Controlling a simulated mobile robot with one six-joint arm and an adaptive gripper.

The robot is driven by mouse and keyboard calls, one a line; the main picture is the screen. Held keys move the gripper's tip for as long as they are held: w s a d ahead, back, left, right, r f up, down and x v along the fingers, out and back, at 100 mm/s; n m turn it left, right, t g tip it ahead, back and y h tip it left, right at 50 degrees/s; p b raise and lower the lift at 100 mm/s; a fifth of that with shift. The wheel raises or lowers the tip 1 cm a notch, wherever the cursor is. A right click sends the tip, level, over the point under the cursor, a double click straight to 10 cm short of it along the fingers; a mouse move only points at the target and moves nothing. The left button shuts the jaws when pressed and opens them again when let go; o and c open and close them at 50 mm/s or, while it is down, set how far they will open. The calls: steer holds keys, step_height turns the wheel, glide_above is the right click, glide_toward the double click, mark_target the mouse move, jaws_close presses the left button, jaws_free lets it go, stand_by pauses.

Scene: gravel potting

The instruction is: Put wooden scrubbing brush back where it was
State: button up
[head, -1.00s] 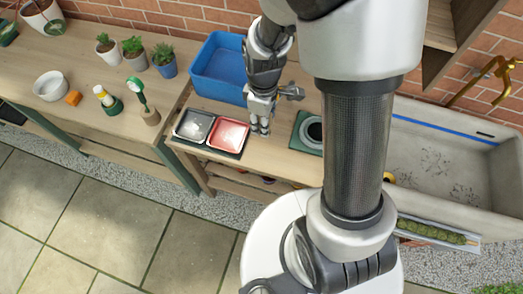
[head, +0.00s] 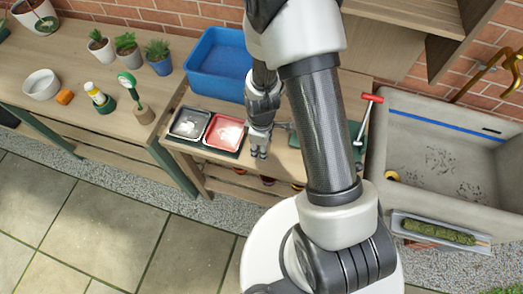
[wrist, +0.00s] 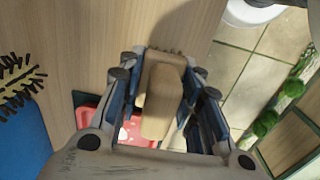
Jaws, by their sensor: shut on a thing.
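The wooden scrubbing brush (wrist: 160,100) is between the fingers of my gripper (wrist: 165,75) in the wrist view. It has a pale wooden body, and short dark bristles show at its far end. In the head view my gripper (head: 260,143) hangs over the wooden bench, just right of the red tray (head: 239,140). I cannot make out the brush there. In the wrist view the red tray (wrist: 92,113) shows partly behind the gripper. Whether the brush touches the bench is unclear.
A dark tray (head: 188,123) sits left of the red one. A blue tub (head: 216,68) stands behind. A red-handled tool (head: 366,118) and a stone sink (head: 440,170) are to the right. A dark-bristled thing (wrist: 18,85) lies left in the wrist view.

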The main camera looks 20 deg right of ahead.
steer(key=shift+f, duration=1.15)
steer(key=shift+f+b, duration=0.2)
steer(key=shift+b, duration=0.2)
steer(key=o, duration=1.1)
steer(key=shift+r, duration=0.1)
